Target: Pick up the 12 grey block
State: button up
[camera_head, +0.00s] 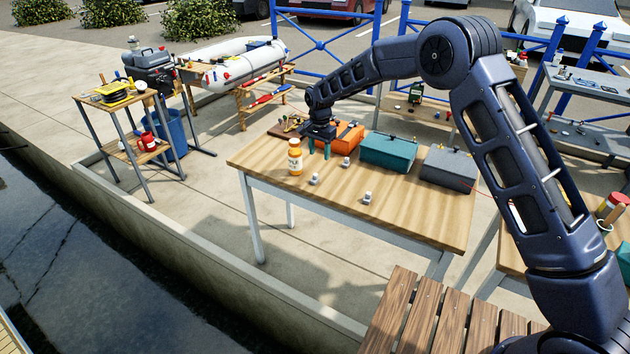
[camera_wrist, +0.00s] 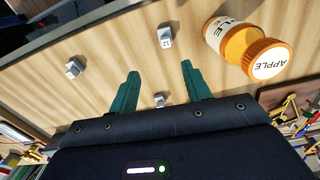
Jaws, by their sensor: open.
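The grey block marked 12 (camera_wrist: 165,37) lies on the wooden table (camera_head: 420,215), beside the orange-and-white bottle labelled APPLE (camera_wrist: 245,48). In the head view it seems to be the small block (camera_head: 314,179) in front of the bottle (camera_head: 295,157). My gripper (camera_head: 319,152) points down over the table near the orange toolbox. Its teal fingers (camera_wrist: 160,72) are apart with nothing gripped. In the wrist view the 12 block is beyond the fingertips. A second small grey block (camera_wrist: 159,100) shows between the fingers, and a third (camera_wrist: 74,68) is to the left; their markings are unreadable.
An orange toolbox (camera_head: 348,138), a teal box (camera_head: 389,153) and a grey box (camera_head: 449,168) stand along the table's back edge. Loose tools (camera_head: 288,126) lie at the back left. The table's front right is clear. A slatted wooden bench (camera_head: 420,315) is nearer.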

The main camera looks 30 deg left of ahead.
jog(key=f, duration=0.1)
send_over(315, 175)
jog(key=f, duration=0.5)
jog(key=shift+w+d+f, duration=0.1)
jog(key=shift+w+d, duration=0.05)
jog(key=shift+d, duration=0.15)
jog(key=shift+a+f, duration=0.15)
jog(key=shift+f, duration=1.2)
jog(key=shift+a+f, duration=0.15)
jog(key=shift+f, duration=1.2)
grip_shut()
jog(key=shift+r, duration=0.15)
